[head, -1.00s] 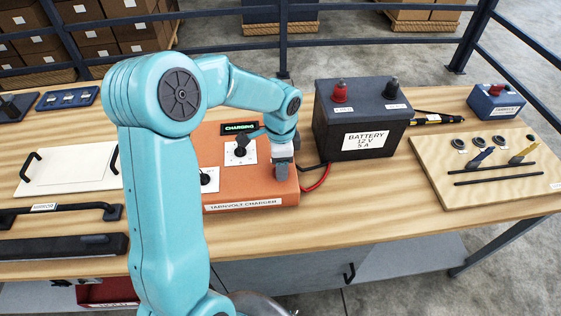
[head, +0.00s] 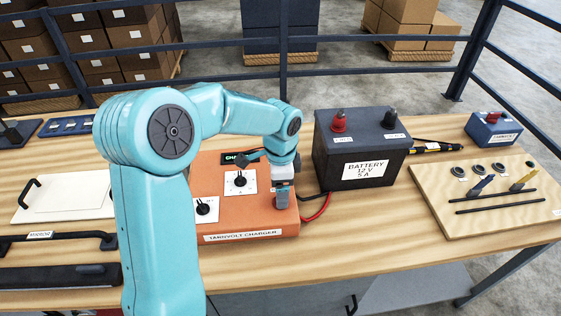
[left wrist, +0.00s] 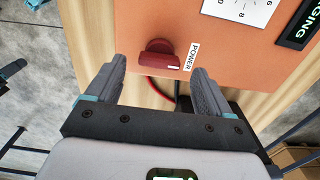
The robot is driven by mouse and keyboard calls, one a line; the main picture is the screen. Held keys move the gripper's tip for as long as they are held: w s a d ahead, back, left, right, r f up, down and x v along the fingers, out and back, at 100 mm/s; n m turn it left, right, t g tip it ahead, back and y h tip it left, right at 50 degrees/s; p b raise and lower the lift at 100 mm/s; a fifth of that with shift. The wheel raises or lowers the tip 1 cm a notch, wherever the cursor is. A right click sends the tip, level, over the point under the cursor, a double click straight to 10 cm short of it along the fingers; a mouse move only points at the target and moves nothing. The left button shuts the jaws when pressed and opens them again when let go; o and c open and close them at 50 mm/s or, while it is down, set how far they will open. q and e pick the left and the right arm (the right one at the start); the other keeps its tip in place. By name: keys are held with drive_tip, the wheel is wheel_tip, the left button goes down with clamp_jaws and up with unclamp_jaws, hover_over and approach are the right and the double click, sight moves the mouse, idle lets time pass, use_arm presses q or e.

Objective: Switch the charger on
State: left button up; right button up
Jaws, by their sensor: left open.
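The orange charger (head: 222,220), labelled TARNVOLT CHARGER, lies on the wooden bench. Its display (head: 236,158) has green lettering, partly hidden by my left arm. Two black dials (head: 240,181) on white plates show on its top. In the left wrist view, a dark red switch knob (left wrist: 160,55) stands beside a POWER label on the charger's top (left wrist: 125,20). My left gripper (head: 283,206) is over the charger's right part and hides the switch in the head view. Its open fingers (left wrist: 160,68) stand on either side of the knob's line, with no contact visible.
A black battery (head: 335,145) stands just right of the charger, with red and black cables (head: 318,208) between them. A wooden board (head: 470,225) with tools and a blue box (head: 493,130) are at the right. A white panel (head: 60,200) and dark bars lie at the left.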

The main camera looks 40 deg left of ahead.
use_arm(q)
wheel_tip(320, 180, up, 14)
use_arm(e)
drive_tip(key=shift+f, duration=0.15)
use_arm(q)
drive_tip(key=shift+s+f, duration=0.1)
drive_tip(key=shift+f, duration=0.05)
use_arm(e)
drive_tip(key=shift+s, duration=0.1)
idle(0.4)
